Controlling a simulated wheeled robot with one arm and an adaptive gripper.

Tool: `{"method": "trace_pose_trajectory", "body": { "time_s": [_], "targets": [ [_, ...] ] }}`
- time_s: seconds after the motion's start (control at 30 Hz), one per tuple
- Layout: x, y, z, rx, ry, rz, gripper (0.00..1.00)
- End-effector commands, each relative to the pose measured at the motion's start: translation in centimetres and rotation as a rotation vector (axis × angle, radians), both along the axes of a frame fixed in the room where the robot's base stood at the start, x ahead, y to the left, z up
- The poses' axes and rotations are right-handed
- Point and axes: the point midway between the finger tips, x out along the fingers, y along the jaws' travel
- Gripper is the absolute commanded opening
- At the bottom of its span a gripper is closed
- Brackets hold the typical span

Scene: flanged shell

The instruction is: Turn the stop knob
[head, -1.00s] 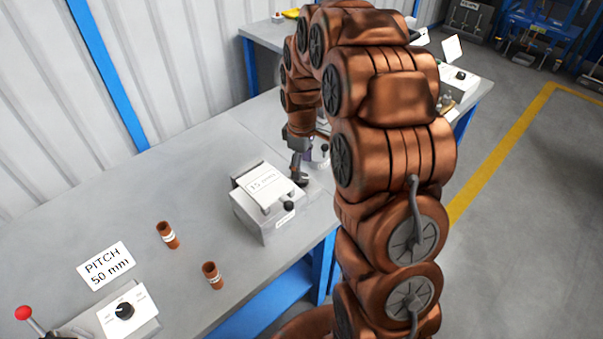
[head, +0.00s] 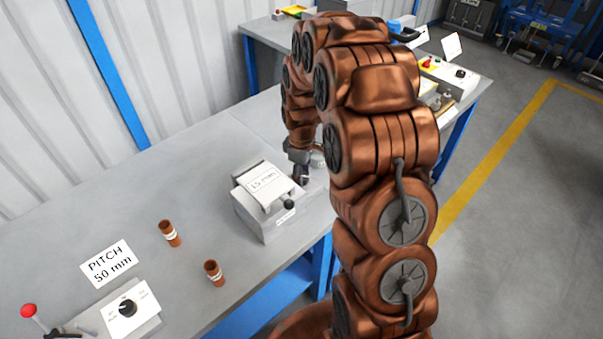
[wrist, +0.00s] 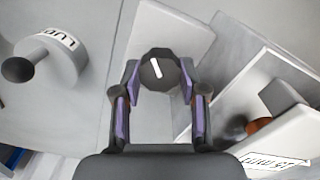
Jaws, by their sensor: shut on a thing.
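A dark faceted knob (wrist: 158,72) with a white pointer line sits on a pale grey block (wrist: 185,38) in the wrist view. My gripper (wrist: 159,88) is shut on this knob, one finger on each side. The pointer line runs slightly tilted, close to the picture's vertical. In the head view my gripper (head: 302,172) points down just behind the grey box (head: 262,222) with the "15 mm" card (head: 268,181). The held knob is hidden there by the gripper and box.
A round pale piece (wrist: 60,62) with a partly readable label and a dark end lies left in the wrist view. A red-ball lever (head: 29,311) is nearby.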

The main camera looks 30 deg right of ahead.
Motion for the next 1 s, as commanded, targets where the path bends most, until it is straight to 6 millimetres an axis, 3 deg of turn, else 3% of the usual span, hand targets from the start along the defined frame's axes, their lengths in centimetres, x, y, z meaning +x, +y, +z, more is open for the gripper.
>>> {"method": "trace_pose_trajectory", "body": {
  "time_s": [0.23, 0.63, 1.0],
  "targets": [
    [0.02, -0.01, 0.03, -0.001, -0.001, 0.000, 0.07],
    [0.11, -0.08, -0.17, -0.002, -0.004, -0.087, 0.07],
    [0.16, -0.15, -0.31, -0.002, -0.006, -0.394, 0.07]
  ]
}}
